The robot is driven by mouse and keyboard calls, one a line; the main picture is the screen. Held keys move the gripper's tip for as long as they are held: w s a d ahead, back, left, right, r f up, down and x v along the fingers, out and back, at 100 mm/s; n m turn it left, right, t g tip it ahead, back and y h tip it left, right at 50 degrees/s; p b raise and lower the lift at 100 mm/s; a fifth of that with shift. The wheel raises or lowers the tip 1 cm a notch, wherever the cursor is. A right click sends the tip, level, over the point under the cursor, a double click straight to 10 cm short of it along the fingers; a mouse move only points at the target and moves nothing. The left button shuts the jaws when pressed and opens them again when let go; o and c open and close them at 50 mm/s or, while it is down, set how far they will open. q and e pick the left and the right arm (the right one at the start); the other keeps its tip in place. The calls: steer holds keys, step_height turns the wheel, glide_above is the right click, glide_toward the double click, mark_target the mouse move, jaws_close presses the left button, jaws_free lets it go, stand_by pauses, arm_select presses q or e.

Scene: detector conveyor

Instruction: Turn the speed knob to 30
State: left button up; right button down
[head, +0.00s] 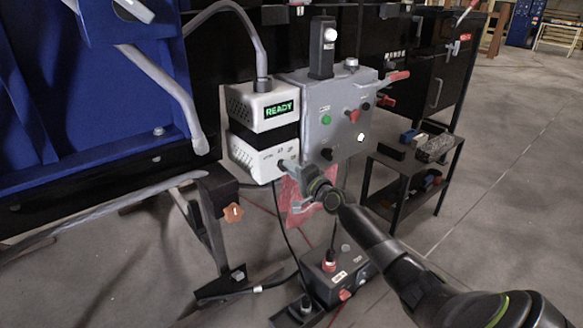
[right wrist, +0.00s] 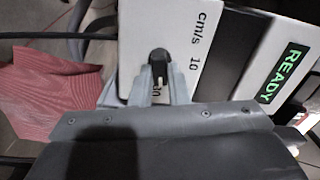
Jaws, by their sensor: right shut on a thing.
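The speed knob (right wrist: 158,57) is a small black knob on the white face of the lower detector box (right wrist: 135,35). In the right wrist view the fingers of my right gripper (right wrist: 158,80) close around it from both sides, and its lower part is partly hidden. A pale mark shows between the fingers, too small to read as a pointer for sure. The face prints "cm/s" and "10", with another number partly covered between the fingers. In the head view my right gripper (head: 288,168) reaches the front of the lower white box (head: 262,155). My left gripper is not in view.
A green READY screen (head: 279,109) glows on the upper white box. A grey control box (head: 325,140) with buttons stands beside it. Red cloth (head: 298,205) hangs below my gripper. A black shelf (head: 405,185) and an orange knob (head: 232,212) flank the area.

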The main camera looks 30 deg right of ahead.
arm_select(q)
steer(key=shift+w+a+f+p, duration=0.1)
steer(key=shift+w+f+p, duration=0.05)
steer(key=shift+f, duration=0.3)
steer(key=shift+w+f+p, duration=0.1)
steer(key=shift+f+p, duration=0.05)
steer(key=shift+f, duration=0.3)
arm_select(e)
steer(key=shift+f+m, duration=0.1)
steer(key=shift+m, duration=1.3)
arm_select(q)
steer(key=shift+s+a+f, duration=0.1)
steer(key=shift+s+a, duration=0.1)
arm_select(e)
steer(key=c, duration=1.4)
jaws_free()
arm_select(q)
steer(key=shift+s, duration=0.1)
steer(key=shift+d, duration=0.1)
arm_select(e)
steer(key=shift+s, duration=0.2)
